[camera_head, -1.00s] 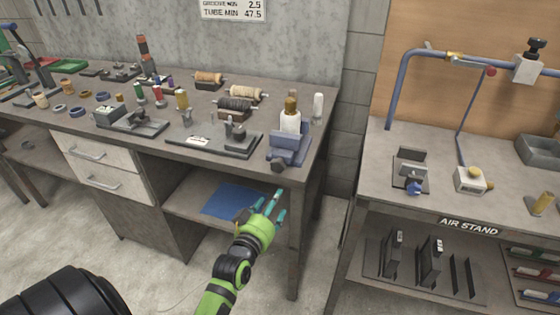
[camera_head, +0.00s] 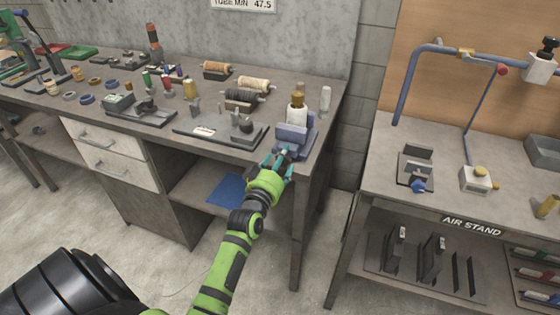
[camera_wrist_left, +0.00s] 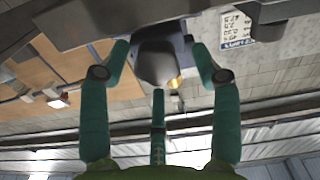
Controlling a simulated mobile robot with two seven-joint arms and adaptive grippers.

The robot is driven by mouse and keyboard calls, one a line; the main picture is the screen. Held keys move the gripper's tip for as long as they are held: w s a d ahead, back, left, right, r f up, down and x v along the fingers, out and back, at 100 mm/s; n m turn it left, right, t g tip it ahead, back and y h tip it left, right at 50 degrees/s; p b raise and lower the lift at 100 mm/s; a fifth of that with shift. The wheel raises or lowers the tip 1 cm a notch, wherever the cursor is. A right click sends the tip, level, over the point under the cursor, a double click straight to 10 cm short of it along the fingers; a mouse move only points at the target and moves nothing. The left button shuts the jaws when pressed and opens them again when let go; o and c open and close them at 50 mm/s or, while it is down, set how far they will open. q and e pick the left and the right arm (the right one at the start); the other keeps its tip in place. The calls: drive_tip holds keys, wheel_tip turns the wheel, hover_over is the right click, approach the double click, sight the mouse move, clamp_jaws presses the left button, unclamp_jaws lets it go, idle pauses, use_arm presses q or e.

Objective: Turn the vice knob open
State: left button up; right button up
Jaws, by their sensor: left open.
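The blue-grey vice (camera_head: 293,133) stands at the right front corner of the long workbench. Its dark grey knob faces the front and is mostly hidden by my fingers in the head view. In the left wrist view, the knob (camera_wrist_left: 156,62) fills the upper middle. My left gripper (camera_head: 279,160) is at the bench's front edge, just in front of the vice. Its teal fingers are open, with one on each side of the knob and a third finger below it in the left wrist view (camera_wrist_left: 160,72). Gaps show between the side fingers and the knob. My right gripper is not seen.
A bottle with a brown cap (camera_head: 297,107) is at the vice, and a pale cylinder (camera_head: 325,99) stands behind it. A flat fixture (camera_head: 222,131) lies to the left. The air stand (camera_head: 440,205) is across a gap to the right. A blue sheet (camera_head: 227,190) lies on the lower shelf.

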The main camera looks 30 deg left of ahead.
use_arm(q)
drive_tip(key=c, duration=1.1)
drive_tip(key=shift+r, duration=0.1)
